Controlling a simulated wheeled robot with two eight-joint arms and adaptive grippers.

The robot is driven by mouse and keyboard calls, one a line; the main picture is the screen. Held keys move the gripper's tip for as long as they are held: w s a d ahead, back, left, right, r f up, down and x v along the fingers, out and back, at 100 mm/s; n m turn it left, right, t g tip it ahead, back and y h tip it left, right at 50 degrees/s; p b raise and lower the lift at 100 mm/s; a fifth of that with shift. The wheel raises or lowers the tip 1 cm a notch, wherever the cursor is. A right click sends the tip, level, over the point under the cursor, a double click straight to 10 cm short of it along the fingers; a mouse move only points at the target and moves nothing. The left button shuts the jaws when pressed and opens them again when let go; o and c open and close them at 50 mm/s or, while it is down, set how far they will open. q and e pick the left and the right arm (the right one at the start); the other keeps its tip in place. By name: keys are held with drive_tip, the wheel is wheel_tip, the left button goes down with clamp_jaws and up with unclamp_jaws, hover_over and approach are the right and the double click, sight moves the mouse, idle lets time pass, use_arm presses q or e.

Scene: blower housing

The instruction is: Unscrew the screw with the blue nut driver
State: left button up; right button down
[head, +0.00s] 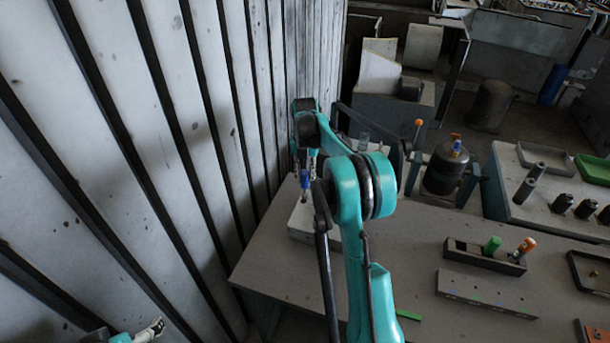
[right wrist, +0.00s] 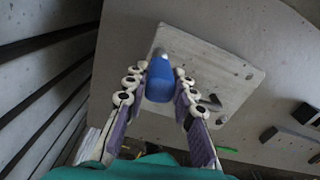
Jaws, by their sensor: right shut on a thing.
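My right gripper (right wrist: 160,75) is shut on the blue nut driver (right wrist: 160,80), with a finger on each side of its handle. In the head view the blue nut driver (head: 305,180) points down over a pale plate (head: 300,230) at the table's left edge. In the right wrist view its metal end shows in front of the pale plate (right wrist: 215,68). I cannot tell whether the tip touches anything, and I cannot make out the screw. My right arm hides part of the plate in the head view. My left gripper (head: 154,329) is empty at the lower left; its finger opening is unclear.
A slatted wall (head: 180,120) stands close on the left. A dark holder (head: 462,255) has green and orange handles in it. A grey bar (head: 485,293) lies in front. A dark cylindrical housing (head: 442,175) stands at the table's back.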

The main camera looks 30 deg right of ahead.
drive_tip(key=shift+r, duration=0.15)
drive_tip(key=shift+r+p, duration=2.65)
drive_tip(key=shift+r, duration=1.3)
drive_tip(key=shift+f, duration=0.1)
